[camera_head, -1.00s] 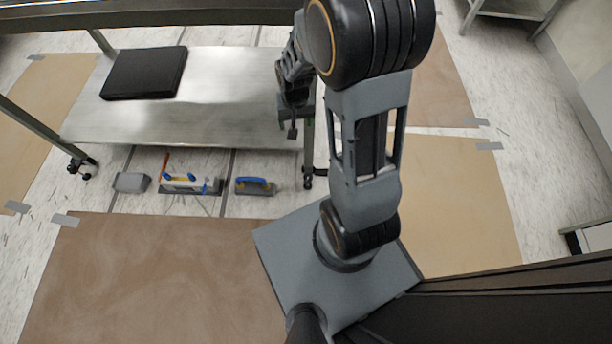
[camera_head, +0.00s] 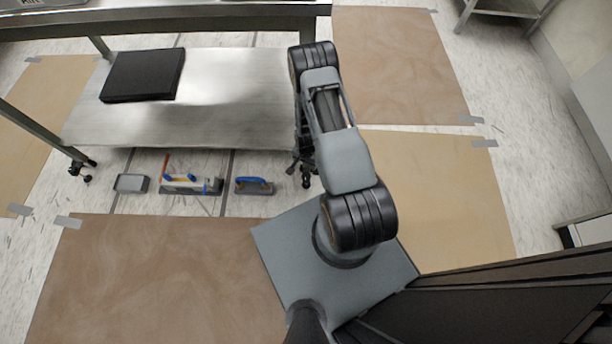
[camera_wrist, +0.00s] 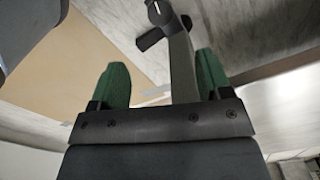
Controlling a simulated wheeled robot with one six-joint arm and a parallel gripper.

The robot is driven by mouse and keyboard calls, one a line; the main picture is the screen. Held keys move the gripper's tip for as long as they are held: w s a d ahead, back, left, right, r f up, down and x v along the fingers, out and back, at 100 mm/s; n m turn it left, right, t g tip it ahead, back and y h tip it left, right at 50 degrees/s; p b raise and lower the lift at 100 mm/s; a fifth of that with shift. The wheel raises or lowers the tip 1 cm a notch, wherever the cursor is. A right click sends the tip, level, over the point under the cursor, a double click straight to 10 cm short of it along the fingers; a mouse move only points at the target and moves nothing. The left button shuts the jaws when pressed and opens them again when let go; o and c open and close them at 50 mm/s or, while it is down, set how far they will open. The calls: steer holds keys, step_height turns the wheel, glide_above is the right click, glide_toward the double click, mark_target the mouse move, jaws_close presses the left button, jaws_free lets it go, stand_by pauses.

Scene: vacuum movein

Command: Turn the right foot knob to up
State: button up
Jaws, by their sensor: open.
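In the wrist view the right table leg (camera_wrist: 181,65) runs between my two green fingertips. My gripper (camera_wrist: 160,78) is open, one finger on each side of the leg, with no clear contact. The dark right foot with its knob (camera_wrist: 157,22) shows beyond the fingertips at the top of the view, partly cut off by its edge. The knob's exact setting is too unclear to tell. In the head view my arm covers most of the right leg, and the right foot (camera_head: 305,178) shows only as dark parts below my arm's end.
The metal table has a low shelf (camera_head: 220,110) with a black flat case (camera_head: 143,75) on it. A blue-handled float (camera_head: 254,186), a tool tray (camera_head: 190,185) and a grey box (camera_head: 131,183) lie on the floor left of the right foot. Tan boards (camera_head: 430,190) cover floor to the right.

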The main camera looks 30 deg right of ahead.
mark_target(306, 177)
step_height(306, 177, down, 13)
steer(key=b, duration=0.7)
steer(key=shift+f, duration=0.2)
steer(key=c, duration=0.9)
